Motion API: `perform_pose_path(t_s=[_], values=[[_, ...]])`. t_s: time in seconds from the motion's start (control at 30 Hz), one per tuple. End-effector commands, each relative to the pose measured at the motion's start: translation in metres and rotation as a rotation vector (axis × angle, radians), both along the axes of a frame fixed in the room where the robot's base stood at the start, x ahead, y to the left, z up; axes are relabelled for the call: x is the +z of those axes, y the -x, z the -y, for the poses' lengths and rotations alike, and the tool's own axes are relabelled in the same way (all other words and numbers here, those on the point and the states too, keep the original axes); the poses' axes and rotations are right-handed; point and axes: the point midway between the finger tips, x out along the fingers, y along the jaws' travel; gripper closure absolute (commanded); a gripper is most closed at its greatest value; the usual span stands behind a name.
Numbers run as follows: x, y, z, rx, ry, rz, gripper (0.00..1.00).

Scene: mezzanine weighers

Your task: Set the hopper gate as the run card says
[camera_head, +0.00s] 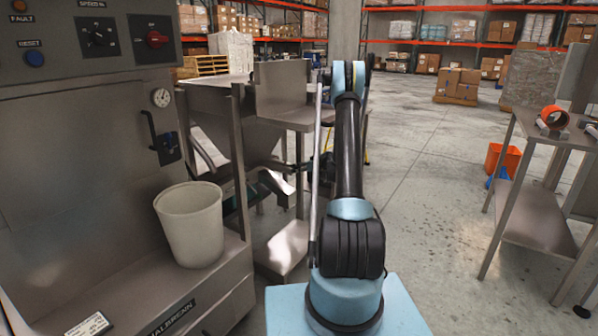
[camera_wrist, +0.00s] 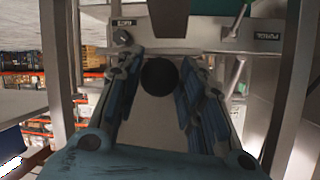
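The steel hopper (camera_head: 235,118) stands left of centre in the head view, with a sloping lower body inside a frame. In the wrist view, my gripper (camera_wrist: 160,74) has its two blue fingers apart. A round black knob (camera_wrist: 159,76) shows between them, with visible gaps on both sides; its depth relative to the fingertips is unclear. A steel panel behind it carries a PURGE label (camera_wrist: 267,36) and another small label (camera_wrist: 124,22). A thin lever (camera_wrist: 236,76) is at the right. A white printed card (camera_head: 88,325) lies at lower left, too small to read.
A grey control cabinet (camera_head: 75,130) fills the left, with a pale bucket (camera_head: 191,225) on its ledge. A steel table (camera_head: 540,205) stands at right, with an orange ring (camera_head: 553,118) on top and an orange bin (camera_head: 502,160) behind. Open floor (camera_head: 430,200) lies between. Frame posts flank my gripper.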

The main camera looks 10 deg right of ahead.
Motion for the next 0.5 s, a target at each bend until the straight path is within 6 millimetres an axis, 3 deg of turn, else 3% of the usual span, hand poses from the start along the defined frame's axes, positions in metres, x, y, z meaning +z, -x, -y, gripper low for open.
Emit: perform_pose_path(t_s=[0.03, 0.1, 0.27, 0.5], values=[[0.000, -0.001, 0.001, -0.001, 0.002, 0.000, 0.87], [-0.001, -0.001, 0.001, -0.001, 0.002, 0.000, 1.00], [-0.001, 0.000, 0.003, -0.002, 0.003, 0.001, 1.00], [-0.001, 0.010, 0.024, -0.002, 0.004, 0.000, 1.00]])
